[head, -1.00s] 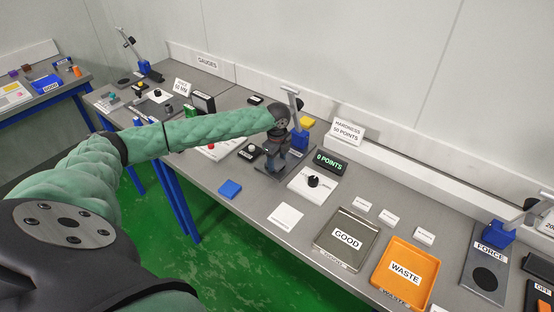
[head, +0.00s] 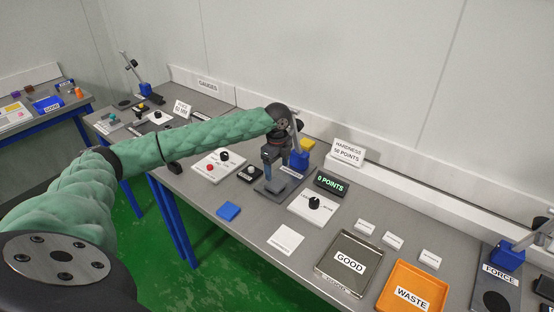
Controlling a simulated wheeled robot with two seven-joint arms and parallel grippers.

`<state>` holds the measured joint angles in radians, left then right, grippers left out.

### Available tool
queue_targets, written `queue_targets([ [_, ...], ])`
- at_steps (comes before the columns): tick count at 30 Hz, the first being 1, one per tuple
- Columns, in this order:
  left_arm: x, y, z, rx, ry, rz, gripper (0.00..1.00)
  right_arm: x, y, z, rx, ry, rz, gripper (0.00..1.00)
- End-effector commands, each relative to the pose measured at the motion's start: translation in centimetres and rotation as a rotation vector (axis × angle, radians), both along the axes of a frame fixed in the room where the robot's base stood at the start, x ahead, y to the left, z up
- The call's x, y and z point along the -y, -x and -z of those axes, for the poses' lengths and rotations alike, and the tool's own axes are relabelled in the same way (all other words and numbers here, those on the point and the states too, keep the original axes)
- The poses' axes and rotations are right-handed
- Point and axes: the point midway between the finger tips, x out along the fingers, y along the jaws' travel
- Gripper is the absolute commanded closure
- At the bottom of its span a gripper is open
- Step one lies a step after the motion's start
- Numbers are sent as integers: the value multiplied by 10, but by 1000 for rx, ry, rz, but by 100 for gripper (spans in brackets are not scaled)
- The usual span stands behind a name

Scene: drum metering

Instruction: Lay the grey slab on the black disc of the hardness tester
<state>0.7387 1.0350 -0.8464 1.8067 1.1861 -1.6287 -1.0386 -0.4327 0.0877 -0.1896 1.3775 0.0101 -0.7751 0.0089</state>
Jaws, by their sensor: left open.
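The hardness tester has a blue column (head: 299,161) with a grey lever arm and a dark base plate (head: 263,191). A small grey slab (head: 276,185) shows on the base plate, just below my left gripper's fingertips. The black disc is not visible; the slab and gripper cover that area. My left gripper (head: 275,172) points down over the slab, its fingers apart and seemingly clear of it. My right gripper is not in view.
A display reading 0 POINTS (head: 331,184) and a white knob panel (head: 305,212) stand right of the tester. A GOOD tray (head: 325,257) and orange WASTE tray (head: 425,276) lie farther right. A blue block (head: 228,211) and white square (head: 286,239) lie near the front edge.

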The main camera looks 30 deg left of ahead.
Motion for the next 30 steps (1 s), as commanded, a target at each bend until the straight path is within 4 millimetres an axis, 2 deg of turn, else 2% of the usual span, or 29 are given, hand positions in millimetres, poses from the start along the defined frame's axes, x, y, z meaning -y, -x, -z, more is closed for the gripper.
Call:
queue_targets([
  [6, 0, 0, -31, 2, 0, 0, 24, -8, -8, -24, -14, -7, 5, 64],
  [12, 0, 0, -49, 0, 0, 1, 24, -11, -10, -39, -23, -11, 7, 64],
  [30, 0, 0, -53, -1, 0, 0, 24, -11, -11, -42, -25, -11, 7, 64],
])
